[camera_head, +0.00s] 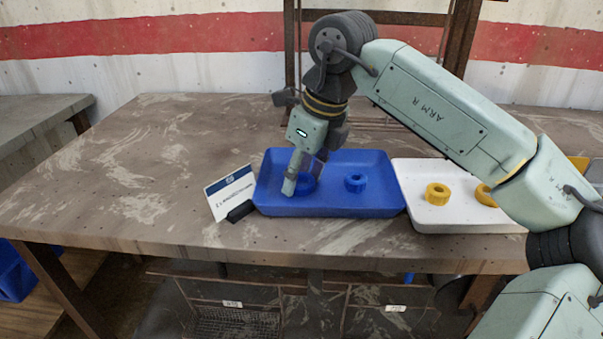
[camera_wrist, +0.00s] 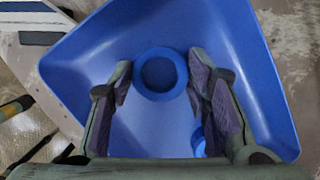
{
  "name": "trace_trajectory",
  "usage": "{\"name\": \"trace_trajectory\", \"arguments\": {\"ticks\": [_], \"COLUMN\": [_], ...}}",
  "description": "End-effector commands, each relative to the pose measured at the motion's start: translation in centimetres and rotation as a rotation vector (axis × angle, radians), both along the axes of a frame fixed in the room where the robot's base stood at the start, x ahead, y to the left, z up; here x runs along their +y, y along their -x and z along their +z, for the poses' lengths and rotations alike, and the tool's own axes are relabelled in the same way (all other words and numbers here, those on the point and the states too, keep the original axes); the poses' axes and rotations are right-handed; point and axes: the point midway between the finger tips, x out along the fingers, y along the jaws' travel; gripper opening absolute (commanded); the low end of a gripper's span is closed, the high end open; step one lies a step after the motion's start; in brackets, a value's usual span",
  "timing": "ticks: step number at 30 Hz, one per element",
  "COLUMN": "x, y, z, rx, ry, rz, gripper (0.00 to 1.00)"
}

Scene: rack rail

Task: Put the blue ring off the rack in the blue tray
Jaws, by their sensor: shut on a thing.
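My gripper (camera_head: 303,178) points down into the left part of the blue tray (camera_head: 333,211). In the wrist view its two fingers (camera_wrist: 160,84) are shut on a blue ring (camera_wrist: 160,96), which sits between the fingertips over the tray floor. In the head view this ring (camera_head: 308,186) is partly hidden by a finger. I cannot tell whether it touches the tray floor. A second blue ring (camera_head: 355,183) lies in the tray to the right. In the wrist view that ring (camera_wrist: 198,143) is mostly hidden behind the right finger.
A white tray (camera_head: 455,226) with yellow rings (camera_head: 438,194) stands right of the blue tray, partly behind my arm. A small sign (camera_head: 231,190) stands close to the blue tray's left side. The table (camera_head: 120,180) is clear farther left. Dark posts (camera_head: 289,45) rise behind.

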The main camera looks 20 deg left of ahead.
Motion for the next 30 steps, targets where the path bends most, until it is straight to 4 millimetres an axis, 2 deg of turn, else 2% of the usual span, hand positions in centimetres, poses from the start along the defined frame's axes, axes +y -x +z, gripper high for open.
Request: {"name": "trace_trajectory", "arguments": {"ticks": [1, 2, 10, 20, 26, 30], "x": [-0.1, -0.1, -0.2, -0.2, -0.5, -1.3], "y": [0.2, 0.2, 0.3, 0.2, 0.1, 0.4], "z": [-0.9, -0.9, -1.0, -0.5, 1.8, 5.0], "rx": [0.017, 0.018, 0.019, 0.015, 0.01, 0.01], "ry": [0.012, 0.013, 0.016, 0.014, 0.011, 0.01], "rz": [0.002, 0.002, 0.003, 0.001, -0.002, -0.003], "gripper": [0.12, 0.45, 0.63, 0.64, 0.64, 0.64]}}
